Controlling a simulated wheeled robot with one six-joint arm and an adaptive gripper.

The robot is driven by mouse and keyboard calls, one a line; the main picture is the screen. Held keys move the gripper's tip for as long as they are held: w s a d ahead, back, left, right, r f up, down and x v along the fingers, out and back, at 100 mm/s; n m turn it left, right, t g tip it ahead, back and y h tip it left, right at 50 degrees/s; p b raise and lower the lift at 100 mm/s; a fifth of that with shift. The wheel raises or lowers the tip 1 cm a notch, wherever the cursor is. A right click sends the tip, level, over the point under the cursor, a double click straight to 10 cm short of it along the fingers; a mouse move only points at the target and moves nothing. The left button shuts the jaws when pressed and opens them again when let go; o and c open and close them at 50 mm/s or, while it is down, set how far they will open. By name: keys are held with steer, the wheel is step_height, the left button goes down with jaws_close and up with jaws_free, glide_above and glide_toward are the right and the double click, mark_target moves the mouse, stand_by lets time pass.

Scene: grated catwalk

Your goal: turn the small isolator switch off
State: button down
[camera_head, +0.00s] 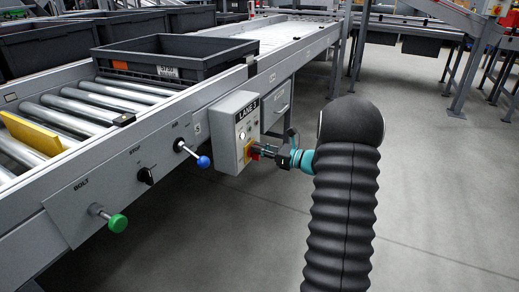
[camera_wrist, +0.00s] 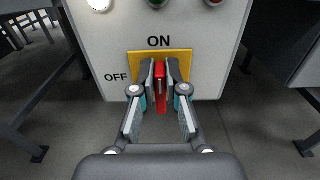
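The small isolator switch has a red handle (camera_wrist: 161,92) on a yellow plate (camera_wrist: 135,66), with ON printed above and OFF to the left. The handle stands upright, in line with ON. It also shows in the head view as a red and yellow switch (camera_head: 250,151) low on the LANE box. My gripper (camera_wrist: 161,82) reaches straight at the plate, one finger on each side of the handle. The pads look closed against it, though their inner faces are partly hidden. In the head view my gripper (camera_head: 268,152) meets the switch from the right.
The grey LANE box (camera_head: 223,127) hangs on the conveyor's side rail. Left of it are a blue-knobbed lever (camera_head: 203,162), a black rotary knob (camera_head: 146,175) and a green BOLT knob (camera_head: 118,222). A dark crate (camera_head: 125,55) sits on the rollers. Floor to the right is clear.

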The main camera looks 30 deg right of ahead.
steer(key=shift+f+b, duration=0.1)
steer(key=shift+b, duration=0.3)
steer(key=n+b, duration=0.4)
steer(key=n, duration=0.1)
steer(key=a+n+b, duration=0.1)
steer(key=n+b, duration=0.1)
steer(key=b, duration=0.1)
steer(key=shift+s+f, duration=0.2)
steer(key=shift+s, duration=0.2)
steer(key=n, duration=0.5)
steer(key=shift+s+a+f+n, duration=0.2)
steer(key=shift+a+f+n, duration=0.05)
steer(key=shift+f+n, duration=0.15)
steer(key=shift+s+a+f+n, duration=0.1)
steer(key=shift+f+n, duration=0.1)
steer(key=shift+n, duration=1.1)
steer(key=shift+f+n, duration=0.2)
steer(key=shift+n, duration=1.1)
steer(key=c, duration=1.2)
jaws_free()
